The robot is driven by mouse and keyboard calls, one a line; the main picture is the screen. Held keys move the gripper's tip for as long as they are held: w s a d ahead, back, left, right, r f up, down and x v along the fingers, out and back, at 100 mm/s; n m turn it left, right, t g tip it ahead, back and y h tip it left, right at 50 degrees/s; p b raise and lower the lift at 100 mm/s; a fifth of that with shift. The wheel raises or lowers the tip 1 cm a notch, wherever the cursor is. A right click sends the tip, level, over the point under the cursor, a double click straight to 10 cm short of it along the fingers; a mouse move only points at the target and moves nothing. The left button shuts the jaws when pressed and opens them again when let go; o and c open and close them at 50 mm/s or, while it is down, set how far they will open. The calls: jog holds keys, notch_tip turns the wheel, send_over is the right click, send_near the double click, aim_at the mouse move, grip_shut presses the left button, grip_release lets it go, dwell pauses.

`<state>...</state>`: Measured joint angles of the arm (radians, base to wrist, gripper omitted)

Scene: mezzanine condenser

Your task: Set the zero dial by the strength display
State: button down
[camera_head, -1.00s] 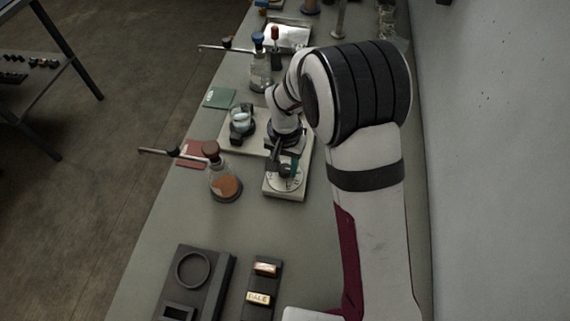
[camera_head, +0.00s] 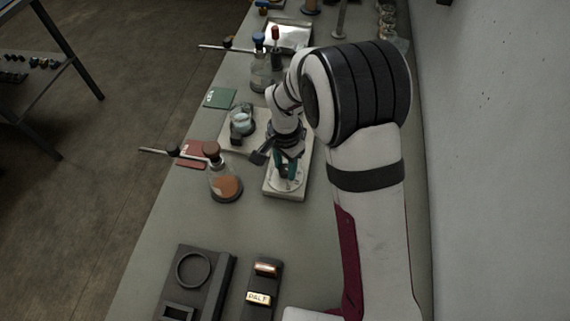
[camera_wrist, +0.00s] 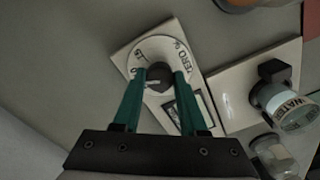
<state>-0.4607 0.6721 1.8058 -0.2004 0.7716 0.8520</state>
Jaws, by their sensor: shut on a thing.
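The zero dial (camera_wrist: 161,51) is a white disc marked "ZERO" with a dark knob (camera_wrist: 158,75) at its centre. It sits on a pale box (camera_head: 270,189), partly covered by my gripper in the head view. My gripper (camera_wrist: 160,76) has its green fingers on either side of the knob and is shut on it. A small framed display (camera_wrist: 171,112) lies on the same box, partly hidden behind the right finger in the wrist view; I cannot read it.
A beaker labelled "WATE…" (camera_wrist: 288,108) stands on a pale base beside the dial box. A flask of orange liquid (camera_head: 226,186) stands left of the box, with red (camera_head: 190,151) and green (camera_head: 219,98) cards behind. A "PALE" holder (camera_head: 259,298) is in front.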

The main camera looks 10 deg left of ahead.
aim_at(285, 169)
jog(key=shift+c, duration=2.2)
grip_release()
notch_tip(285, 169, up, 16)
jog(key=shift+f, duration=0.1)
jog(key=s+d+r, duration=0.4)
jog(key=s+d, duration=0.5)
jog(key=s+d+f+y, duration=0.1)
jog(key=s+d, duration=0.1)
jog(key=s, duration=0.5)
jog(key=s+d+f+n, duration=0.1)
jog(key=s+d+f, duration=0.1)
jog(key=s, duration=0.5)
jog(key=shift+s+d+y, duration=0.3)
jog(key=shift+d+y, duration=0.1)
jog(key=shift+d, duration=0.45)
